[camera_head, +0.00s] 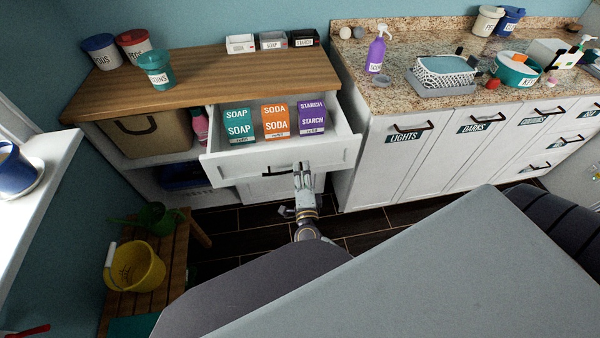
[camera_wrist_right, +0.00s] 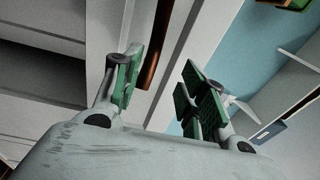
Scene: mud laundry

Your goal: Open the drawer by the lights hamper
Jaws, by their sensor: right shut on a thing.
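The white drawer (camera_head: 225,168) left of the cabinet front labelled LIGHTS (camera_head: 403,138) stands pulled out beneath the wooden top. Inside it are a teal SOAP box (camera_head: 238,124), an orange SODA box (camera_head: 275,121) and a purple STARCH box (camera_head: 311,117). My right gripper (camera_head: 303,172) is at the right part of the drawer's dark handle (camera_head: 280,174), shut on it. In the right wrist view, the copper-brown handle (camera_wrist_right: 157,45) shows by the green-padded fingers of the gripper (camera_wrist_right: 165,88); their exact contact is hard to see. My left gripper is out of view.
A wooden bench (camera_head: 178,265) with a yellow bucket (camera_head: 134,267) and a green watering can (camera_head: 158,218) stands at the lower left. A basket (camera_head: 150,133) sits on the open shelf. Dark floor (camera_head: 250,240) is free below the drawer.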

